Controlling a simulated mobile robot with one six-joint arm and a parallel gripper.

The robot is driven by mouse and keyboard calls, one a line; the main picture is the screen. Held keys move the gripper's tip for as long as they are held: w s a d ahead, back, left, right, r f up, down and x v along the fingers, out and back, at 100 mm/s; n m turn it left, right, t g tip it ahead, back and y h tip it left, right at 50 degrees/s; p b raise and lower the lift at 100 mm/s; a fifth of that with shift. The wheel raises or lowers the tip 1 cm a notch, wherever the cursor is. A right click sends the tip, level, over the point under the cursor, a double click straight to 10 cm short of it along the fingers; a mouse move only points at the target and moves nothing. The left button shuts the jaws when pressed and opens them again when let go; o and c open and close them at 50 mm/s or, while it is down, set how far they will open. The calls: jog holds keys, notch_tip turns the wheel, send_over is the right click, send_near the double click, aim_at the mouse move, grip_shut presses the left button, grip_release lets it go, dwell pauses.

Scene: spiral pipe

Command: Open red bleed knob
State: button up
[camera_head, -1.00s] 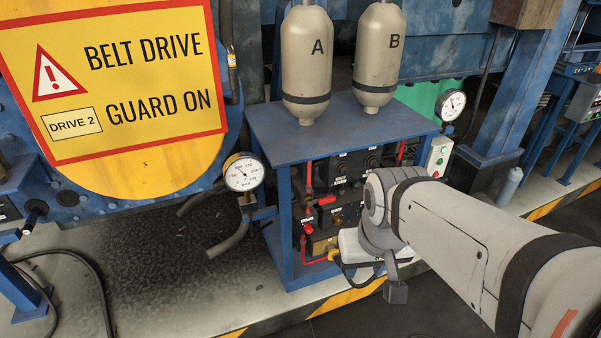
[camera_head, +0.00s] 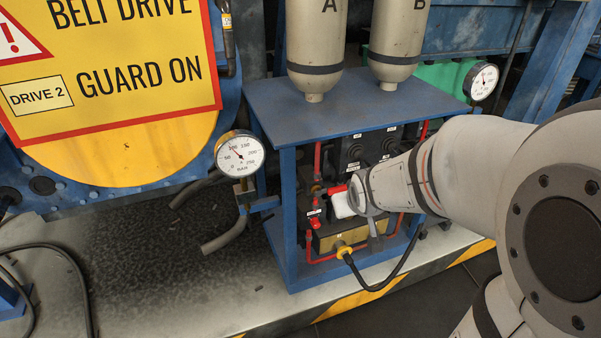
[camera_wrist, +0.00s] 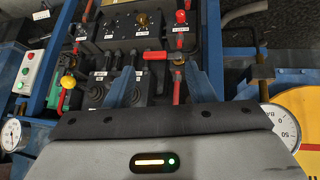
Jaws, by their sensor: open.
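A round red knob (camera_head: 314,224) sits low on the left of the hydraulic panel (camera_head: 351,227) inside the blue frame, under a small white label. It also shows at the top of the wrist view (camera_wrist: 181,17), next to its label. A red lever handle (camera_wrist: 155,55) lies between the knob and my gripper in the wrist view. My gripper (camera_wrist: 160,72) is open and empty, its two fingers apart and pointing at the panel. It touches nothing that I can make out.
A blue table (camera_head: 330,111) carries two tanks (camera_head: 316,45) above the panel. A dial gauge (camera_head: 240,155) stands left of the frame, another (camera_head: 482,81) behind right. A black cable (camera_head: 372,287) hangs from a yellow connector.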

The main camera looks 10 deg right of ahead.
jog(key=w+f+n+t+y+b, duration=0.1)
jog(key=w+f+t+b, duration=0.1)
jog(key=w+f+b, duration=0.55)
jog(key=w+f+n+t+y+b, duration=0.1)
jog(key=w+f+t+b, duration=0.25)
jog(key=f, duration=0.65)
jog(key=n+t+y+b, duration=0.2)
jog(key=t+y+b, duration=0.2)
jog(key=b, duration=0.7)
send_near(317, 226)
jog(key=w, duration=0.1)
jog(key=b+x, duration=0.1)
jog(key=x, duration=0.7)
jog(key=shift+a, duration=0.1)
jog(key=shift+c, duration=0.3)
jog(key=c, duration=0.9)
